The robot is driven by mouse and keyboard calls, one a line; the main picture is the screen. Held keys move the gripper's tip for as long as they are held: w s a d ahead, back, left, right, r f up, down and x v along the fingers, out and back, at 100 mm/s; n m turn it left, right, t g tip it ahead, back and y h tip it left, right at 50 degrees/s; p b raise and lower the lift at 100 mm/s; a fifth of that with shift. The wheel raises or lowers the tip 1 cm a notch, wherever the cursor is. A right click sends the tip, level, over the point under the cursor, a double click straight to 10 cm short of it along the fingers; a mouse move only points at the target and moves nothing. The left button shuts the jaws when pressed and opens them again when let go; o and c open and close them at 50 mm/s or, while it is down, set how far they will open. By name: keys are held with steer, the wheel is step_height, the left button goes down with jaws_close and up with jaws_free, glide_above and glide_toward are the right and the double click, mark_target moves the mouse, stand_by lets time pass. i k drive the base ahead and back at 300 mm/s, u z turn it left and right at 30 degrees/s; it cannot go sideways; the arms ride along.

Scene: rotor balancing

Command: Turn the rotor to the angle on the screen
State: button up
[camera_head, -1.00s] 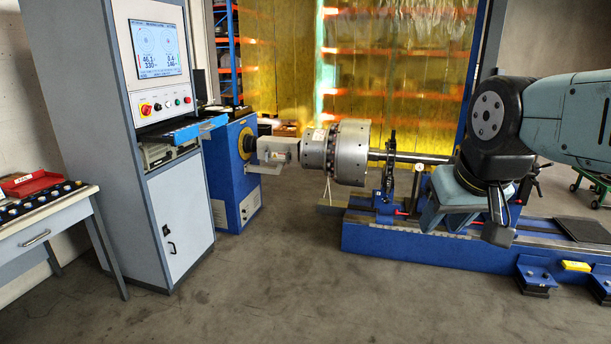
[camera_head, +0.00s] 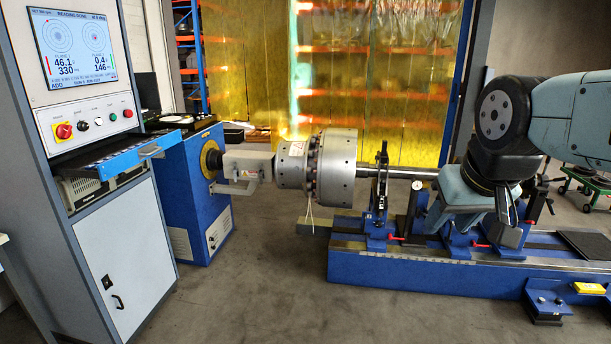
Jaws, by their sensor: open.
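The rotor (camera_head: 333,168) is a bright metal drum with a row of holes around its rim, on a horizontal shaft (camera_head: 412,172). A grey coupling (camera_head: 247,163) links it to the blue drive head (camera_head: 195,185). A white tag and a thin string hang at its left part. The screen (camera_head: 74,50) on the grey cabinet shows two round dials, with 46.1 and 330 on the left and 0.4 and 146 on the right. My gripper (camera_head: 485,222) is at the right, pointing down above the blue bed, open and apart from the rotor; its fingers are partly hidden.
A blue machine bed (camera_head: 400,268) with bearing stands (camera_head: 379,190) and a dial gauge (camera_head: 417,186) lies right of the rotor. The cabinet (camera_head: 120,255) with its drawer stands at left. Yellow curtains (camera_head: 330,80) hang behind. The grey floor in front is clear.

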mark_target(328, 166)
steer(key=i, duration=3.35)
steer(key=u, duration=0.2)
